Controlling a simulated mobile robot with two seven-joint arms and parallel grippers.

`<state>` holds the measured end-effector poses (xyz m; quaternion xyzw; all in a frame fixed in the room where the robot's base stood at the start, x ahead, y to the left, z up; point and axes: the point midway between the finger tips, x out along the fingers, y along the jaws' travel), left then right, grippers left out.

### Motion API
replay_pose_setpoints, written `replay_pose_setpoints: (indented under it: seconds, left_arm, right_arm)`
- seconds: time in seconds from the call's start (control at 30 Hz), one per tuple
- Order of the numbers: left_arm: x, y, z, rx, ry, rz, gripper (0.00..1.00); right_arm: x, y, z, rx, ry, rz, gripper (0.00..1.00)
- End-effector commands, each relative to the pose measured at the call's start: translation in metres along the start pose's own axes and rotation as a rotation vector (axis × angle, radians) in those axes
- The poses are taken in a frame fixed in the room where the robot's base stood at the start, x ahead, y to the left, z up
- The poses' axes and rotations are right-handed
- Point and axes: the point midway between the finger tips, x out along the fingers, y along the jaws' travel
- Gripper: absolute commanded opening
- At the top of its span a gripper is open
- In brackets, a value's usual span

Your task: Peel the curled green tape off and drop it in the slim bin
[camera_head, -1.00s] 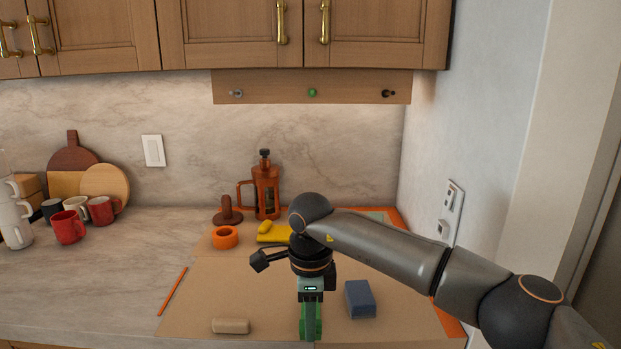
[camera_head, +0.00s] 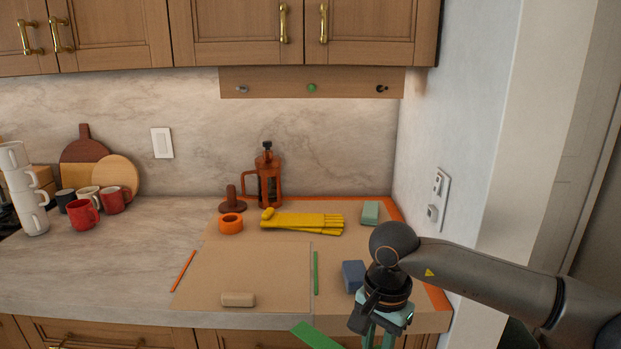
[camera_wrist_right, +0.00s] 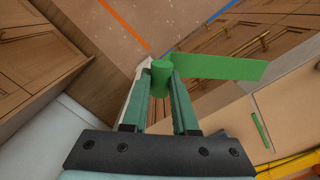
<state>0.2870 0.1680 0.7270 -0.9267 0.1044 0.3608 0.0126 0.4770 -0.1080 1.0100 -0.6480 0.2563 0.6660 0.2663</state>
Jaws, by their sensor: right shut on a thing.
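My right gripper (camera_wrist_right: 161,88) is shut on the curled green tape (camera_wrist_right: 220,67). A rolled part of the tape sits between the fingertips, and a flat strip sticks out to the right in the wrist view. In the head view the tape (camera_head: 316,335) hangs in front of the counter's front edge, left of my right gripper (camera_head: 377,338), whose fingertips are cut off by the frame. A separate thin green strip (camera_head: 316,272) lies on the cardboard-coloured mat. I cannot make out the slim bin in either view. My left gripper is out of view.
Wood drawers line the counter front. Below the gripper, the floor (camera_wrist_right: 150,22) shows orange and blue lines.

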Motion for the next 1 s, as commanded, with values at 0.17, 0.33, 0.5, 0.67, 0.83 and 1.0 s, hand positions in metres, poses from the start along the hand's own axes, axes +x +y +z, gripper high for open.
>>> replay_pose_setpoints:
  seconds: [0.17, 0.33, 0.5, 0.67, 0.83, 1.0]
  left_arm:
    - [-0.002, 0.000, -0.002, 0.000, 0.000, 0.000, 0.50]
    - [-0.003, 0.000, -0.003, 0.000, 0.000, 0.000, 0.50]
    - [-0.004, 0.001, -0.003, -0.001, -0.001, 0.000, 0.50]
    - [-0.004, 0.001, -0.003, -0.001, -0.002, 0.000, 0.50]
    - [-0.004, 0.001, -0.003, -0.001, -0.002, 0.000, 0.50]
    - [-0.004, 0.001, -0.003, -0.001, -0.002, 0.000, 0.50]
  right_arm:
    - [0.004, 0.058, -0.002, -0.313, 0.006, 0.001, 0.00]
    - [0.006, 0.101, 0.003, -0.564, 0.016, 0.007, 0.00]
    - [0.006, 0.126, 0.009, -0.712, 0.024, 0.012, 0.00]
    - [0.006, 0.133, 0.011, -0.759, 0.027, 0.015, 0.00]
    - [0.006, 0.133, 0.011, -0.760, 0.027, 0.015, 0.00]
    - [0.006, 0.133, 0.011, -0.758, 0.027, 0.014, 0.00]
